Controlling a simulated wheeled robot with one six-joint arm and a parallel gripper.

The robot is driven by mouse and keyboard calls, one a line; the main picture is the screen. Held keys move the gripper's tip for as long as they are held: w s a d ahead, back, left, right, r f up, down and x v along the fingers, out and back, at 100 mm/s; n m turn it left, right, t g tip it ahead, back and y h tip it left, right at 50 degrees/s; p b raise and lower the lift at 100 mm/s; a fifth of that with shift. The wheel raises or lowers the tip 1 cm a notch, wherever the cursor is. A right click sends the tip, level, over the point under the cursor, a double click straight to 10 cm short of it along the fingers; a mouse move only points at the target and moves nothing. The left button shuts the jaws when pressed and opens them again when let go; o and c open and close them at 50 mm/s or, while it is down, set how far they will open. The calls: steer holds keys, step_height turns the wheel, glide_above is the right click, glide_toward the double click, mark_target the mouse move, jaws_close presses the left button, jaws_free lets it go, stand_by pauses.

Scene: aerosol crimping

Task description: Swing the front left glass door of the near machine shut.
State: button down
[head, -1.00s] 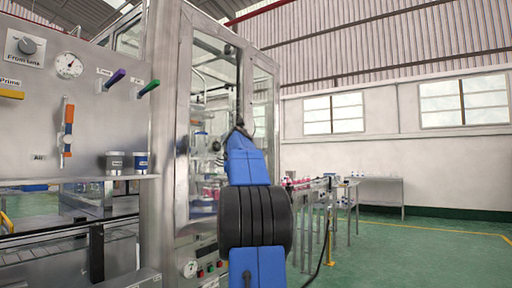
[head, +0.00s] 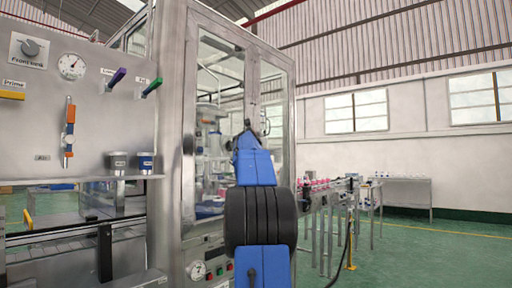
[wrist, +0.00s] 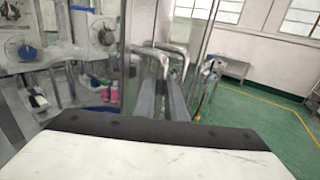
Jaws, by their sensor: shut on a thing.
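The near machine (head: 172,90) is a metal cabinet with a glass front. Its front left glass door (head: 216,75) stands left of the right glass door (head: 272,90). The two door edges look close together; I cannot tell whether a small gap is left. In the wrist view, two bent chrome handles (wrist: 165,55) stand side by side. My gripper (wrist: 165,98) is shut on the left door's handle, with its grey fingers reaching to the bars. In the head view, my gripper (head: 247,128) is at the door's edge, mostly hidden by my blue wrist.
A control panel (head: 55,115) with gauge, knobs and coloured levers is at the left. A conveyor table (head: 325,190) with red-topped items stands right of the machine, with another table (head: 405,180) behind. Green floor (head: 440,255) is clear at the right.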

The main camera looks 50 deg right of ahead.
steer(key=shift+w+a, duration=0.1)
steer(key=shift+w, duration=0.15)
steer(key=c, duration=1.8)
jaws_free()
steer(key=shift+w, duration=0.1)
steer(key=v, duration=1.7)
steer(key=shift+s+a, duration=0.15)
steer(key=shift+s, duration=0.05)
steer(key=s+a+f+m+y, duration=0.2)
steer(key=a+f+m+y, duration=0.9)
steer(key=a+f, duration=1.8)
steer(key=s+a+f+m+g+y, duration=0.1)
steer(key=s+a+f+m, duration=0.3)
steer(key=s+a+f, duration=0.2)
steer(key=s+a+f+m+g+y, duration=0.1)
steer(key=s+a+f+m+y, duration=0.1)
steer(key=s+a+f+m, duration=0.2)
steer(key=s+a+f+m+g+y, duration=0.1)
steer(key=s+a+f+m, duration=0.3)
steer(key=s+a+f, duration=0.5)
steer(key=shift+s+a+f+m+g+y, duration=0.15)
steer(key=shift+a+f, duration=0.65)
steer(key=shift+f, duration=0.65)
steer(key=shift+s+a+f+m+g+y, duration=0.1)
steer(key=shift+a+f+g, duration=0.1)
steer(key=shift+a+f, duration=0.95)
steer(key=shift+s+a+f+m+g+y, duration=0.15)
steer(key=shift+a+f, duration=0.35)
steer(key=shift+f, duration=1.2)
